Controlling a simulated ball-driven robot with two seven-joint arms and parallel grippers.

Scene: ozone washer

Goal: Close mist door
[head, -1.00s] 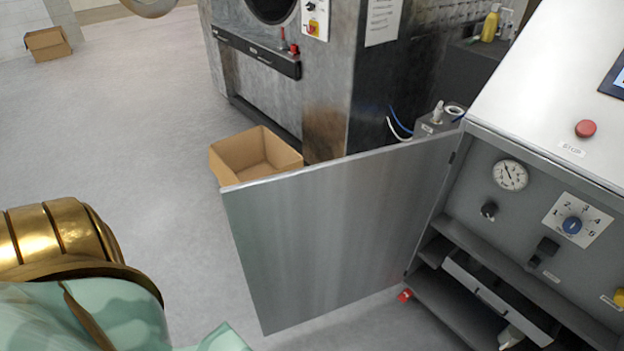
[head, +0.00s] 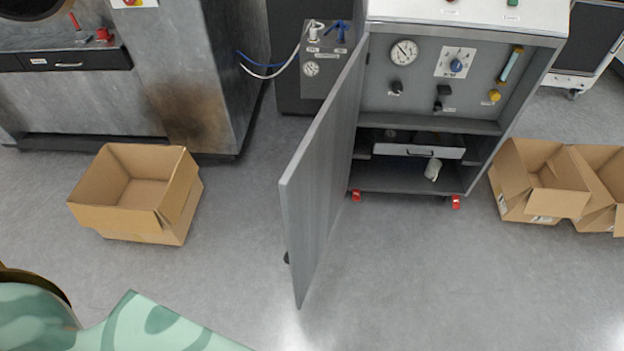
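The mist door (head: 325,170) is a grey metal panel hinged on the left side of the grey cabinet (head: 437,182). It stands wide open, swung out toward me, with a small dark handle near its lower free edge. Inside the cabinet show a gauge (head: 404,52), a blue dial (head: 456,65), a yellow knob (head: 494,96) and a lower shelf with a white drawer. Neither of my grippers is in view. Only a part of my own body, green and gold, shows at the lower left, well apart from the door.
An open cardboard box (head: 140,193) stands on the floor left of the door. More open boxes (head: 540,180) stand right of the cabinet. A large metal machine (head: 190,75) is at the back left. The floor in front of the cabinet is clear.

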